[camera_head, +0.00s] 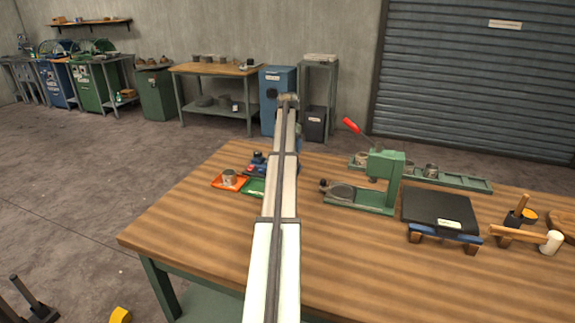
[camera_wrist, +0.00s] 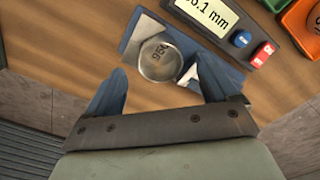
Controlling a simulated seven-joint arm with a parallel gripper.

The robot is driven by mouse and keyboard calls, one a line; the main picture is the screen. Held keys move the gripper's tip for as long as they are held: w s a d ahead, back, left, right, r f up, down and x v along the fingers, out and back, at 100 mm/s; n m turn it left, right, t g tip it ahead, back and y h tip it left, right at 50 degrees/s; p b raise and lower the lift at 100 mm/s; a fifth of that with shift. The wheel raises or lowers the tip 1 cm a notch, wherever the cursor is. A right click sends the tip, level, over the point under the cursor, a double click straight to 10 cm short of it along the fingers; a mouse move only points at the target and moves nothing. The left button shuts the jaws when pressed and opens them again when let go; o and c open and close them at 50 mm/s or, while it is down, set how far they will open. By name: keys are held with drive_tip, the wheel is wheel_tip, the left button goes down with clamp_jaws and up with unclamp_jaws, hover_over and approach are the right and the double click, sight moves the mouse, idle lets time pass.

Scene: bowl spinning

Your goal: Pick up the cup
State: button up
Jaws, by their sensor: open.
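In the wrist view, a round metal cup (camera_wrist: 160,58) with dark markings on its face sits on a blue plate (camera_wrist: 138,38) of a measuring device. My gripper (camera_wrist: 161,78) is open, with its two blue fingers apart. The cup shows between and just beyond the fingertips; I cannot tell its height relative to them. A pale curved piece beside the right finger is partly hidden. In the head view, my arm covers the gripper and this cup. Another metal cup (camera_head: 229,177) stands in an orange tray (camera_head: 217,184) left of my arm.
The gauge display (camera_wrist: 211,14) stands close to the cup, with a blue button (camera_wrist: 241,39) and a red button (camera_wrist: 263,54). A green press (camera_head: 384,178), a black plate (camera_head: 438,207) and a mallet (camera_head: 549,242) stand right of my arm. The table's front left is clear.

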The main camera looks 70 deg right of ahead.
wheel_tip(320, 180, down, 2)
drive_tip(key=shift+f, duration=0.2)
drive_tip(key=c, duration=1.2)
wheel_tip(320, 180, up, 9)
drive_tip(key=w+a, duration=0.1)
drive_tip(key=a, duration=0.4)
drive_tip(key=w+a+f, duration=0.1)
drive_tip(key=w+a, duration=0.1)
drive_tip(key=a, duration=0.4)
drive_tip(key=w+a, duration=0.1)
drive_tip(key=a, duration=0.5)
drive_tip(key=shift+w+a+f, duration=0.15)
drive_tip(key=shift+w+f, duration=0.05)
drive_tip(key=shift+f, duration=0.1)
